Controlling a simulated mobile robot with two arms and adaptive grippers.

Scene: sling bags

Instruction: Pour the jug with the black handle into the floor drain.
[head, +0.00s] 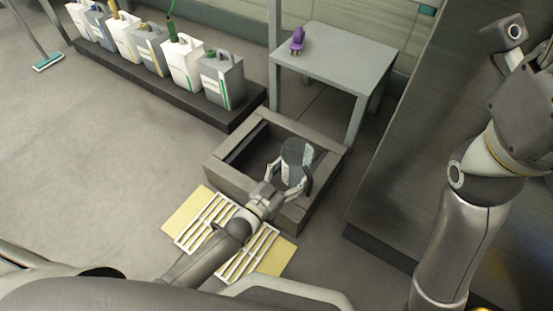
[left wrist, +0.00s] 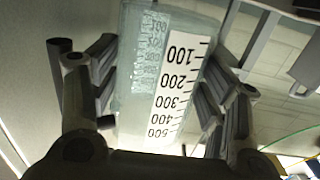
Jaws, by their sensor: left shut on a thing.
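A clear jug (head: 296,151) is held over the low grey square basin (head: 222,166), whose inside is dark. A dark curved piece, seemingly its black handle (head: 308,180), shows on its right side. My left gripper (head: 287,180) is shut on the jug, its fingers on either side. In the left wrist view the jug (left wrist: 143,70) fills the middle between the fingers, with a white scale strip whose numbers appear upside down. I cannot tell the jug's exact tilt or how much it holds. My right arm shows at the right; its gripper is not visible.
A white slatted grate (head: 207,219) on a yellow panel lies before the basin. A grey table (head: 345,62) with a purple object (head: 297,40) stands behind it. Several canisters (head: 182,62) line a dark low platform (head: 240,112). A dark slab (head: 410,130) is right.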

